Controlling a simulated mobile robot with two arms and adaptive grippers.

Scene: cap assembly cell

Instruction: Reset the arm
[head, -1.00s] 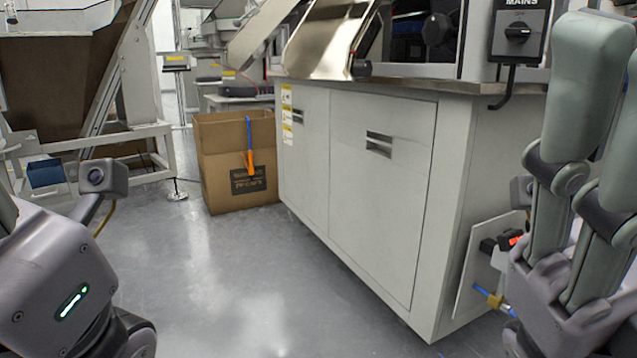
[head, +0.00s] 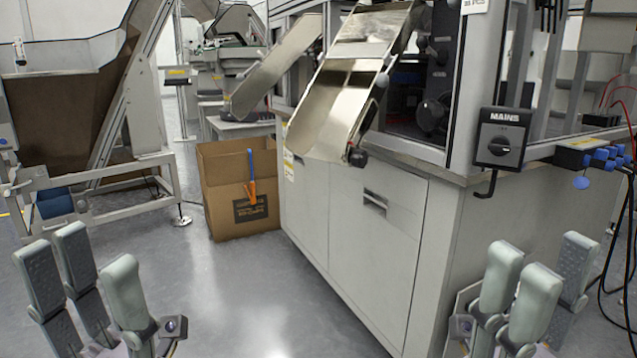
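My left gripper (head: 85,262) is at the lower left of the head view. Its grey-green padded fingers point up and stand apart with nothing between them. My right gripper (head: 550,263) is at the lower right, in front of the machine cabinet. Its fingers also point up and stand apart, with nothing seen between them. The lower parts of both grippers run off the bottom edge of the picture. Neither gripper is seen touching anything.
A pale machine cabinet (head: 375,245) with metal chutes (head: 335,100) stands at centre right. A MAINS switch box (head: 500,138) is on its corner. An open cardboard box (head: 225,190) stands beside it. A framed hopper (head: 75,110) is at left. The middle floor is clear.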

